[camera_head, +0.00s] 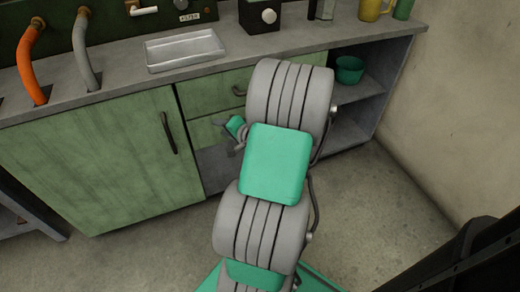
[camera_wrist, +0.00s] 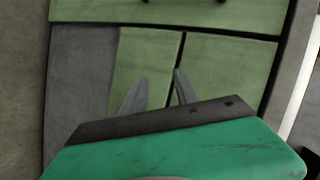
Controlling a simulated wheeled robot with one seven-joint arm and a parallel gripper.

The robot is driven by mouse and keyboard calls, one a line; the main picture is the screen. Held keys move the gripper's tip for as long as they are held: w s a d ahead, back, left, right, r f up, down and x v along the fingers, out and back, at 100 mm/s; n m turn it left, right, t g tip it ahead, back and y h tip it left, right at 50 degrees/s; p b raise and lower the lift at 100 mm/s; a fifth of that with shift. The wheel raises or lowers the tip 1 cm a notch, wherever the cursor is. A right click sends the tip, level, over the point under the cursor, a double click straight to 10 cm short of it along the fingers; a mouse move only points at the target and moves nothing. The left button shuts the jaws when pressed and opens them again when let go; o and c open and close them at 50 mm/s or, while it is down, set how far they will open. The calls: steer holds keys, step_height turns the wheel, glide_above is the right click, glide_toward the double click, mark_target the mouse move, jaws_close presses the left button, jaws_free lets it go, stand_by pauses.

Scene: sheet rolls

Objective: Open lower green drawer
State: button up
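The lower green drawer (camera_head: 205,132) is a plain panel under the upper green drawer (camera_head: 212,92) in the head view. It looks shut, and my arm hides its right part and any handle. My gripper (camera_head: 218,123) is in front of it; whether it touches cannot be told. In the wrist view, my gripper's two grey fingers (camera_wrist: 158,84) stand apart with nothing visible between them. Beyond them are green panels (camera_wrist: 225,65) split by a dark gap. A green front (camera_wrist: 180,13) crosses the top, with dark handle ends at the frame edge.
A large green cabinet door (camera_head: 95,165) with a dark handle is at the left. Open shelves with a green pot (camera_head: 349,70) are at the right. The counter (camera_head: 120,78) holds a metal sink tray (camera_head: 185,50) and a black box (camera_head: 262,15).

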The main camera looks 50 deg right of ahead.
steer(key=s+d+f+m+h+b, duration=0.4)
steer(key=s+d+f+m+h, duration=0.3)
steer(key=s+d, duration=0.4)
steer(key=shift+m+t+y, duration=0.3)
steer(key=shift+m+t, duration=0.1)
steer(key=b+x, duration=0.1)
steer(key=x, duration=0.8)
steer(key=shift+d+f+b, duration=0.1)
steer(key=shift+d+b, duration=0.15)
steer(key=shift+b, duration=0.1)
steer(key=shift+c, duration=0.5)
jaws_close()
